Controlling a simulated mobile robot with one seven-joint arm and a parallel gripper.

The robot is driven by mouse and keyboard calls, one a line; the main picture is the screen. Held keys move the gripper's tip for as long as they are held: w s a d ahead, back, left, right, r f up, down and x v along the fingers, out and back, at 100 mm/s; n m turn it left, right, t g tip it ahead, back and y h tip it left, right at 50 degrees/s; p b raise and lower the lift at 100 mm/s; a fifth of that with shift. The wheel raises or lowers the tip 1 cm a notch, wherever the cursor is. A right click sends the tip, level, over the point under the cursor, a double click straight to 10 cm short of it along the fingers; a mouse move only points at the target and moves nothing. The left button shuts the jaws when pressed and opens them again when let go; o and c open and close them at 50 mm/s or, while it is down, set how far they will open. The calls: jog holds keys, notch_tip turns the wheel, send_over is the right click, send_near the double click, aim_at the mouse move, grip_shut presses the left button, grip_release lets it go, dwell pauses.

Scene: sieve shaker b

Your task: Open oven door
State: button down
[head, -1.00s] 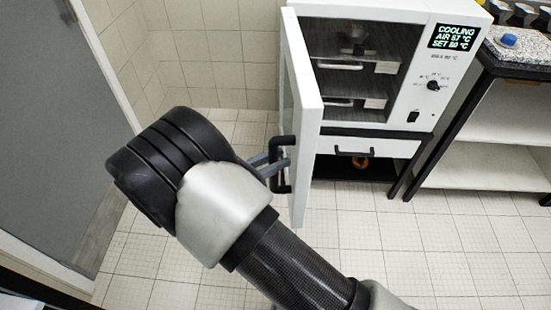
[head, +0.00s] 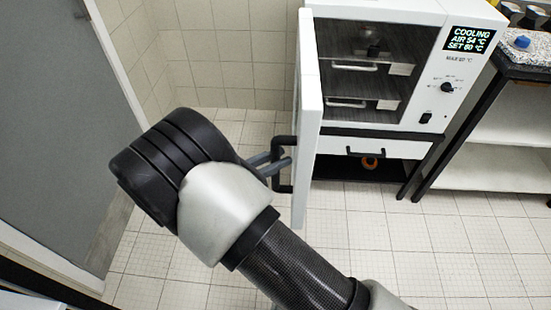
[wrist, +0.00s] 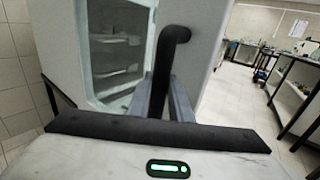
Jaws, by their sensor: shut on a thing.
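The white oven (head: 376,65) stands at the upper right of the head view, its dark interior showing shelves with white handles. Its white door (head: 309,120) stands open to the left and is seen nearly edge-on. The black door handle (head: 283,180) is on the door's outer face, at its free edge. My gripper (head: 268,163) is shut on this handle. In the wrist view the handle (wrist: 168,68) stands between my two grey fingers (wrist: 165,103), and the glass door panel shows behind it.
The oven display (head: 468,39) reads "COOLING AIR 54 °C, SET 60 °C". A black drawer handle (head: 366,153) is below the oven. A shelf bench (head: 490,120) stands at the right. A grey room door (head: 60,130) is at the left. The tiled floor is clear in front.

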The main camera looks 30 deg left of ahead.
jog(key=c, duration=1.6)
grip_release()
jog(key=v, duration=1.7)
jog(key=shift+s+a+p, duration=0.15)
jog(key=shift+p, duration=0.2)
jog(key=shift+f, duration=0.1)
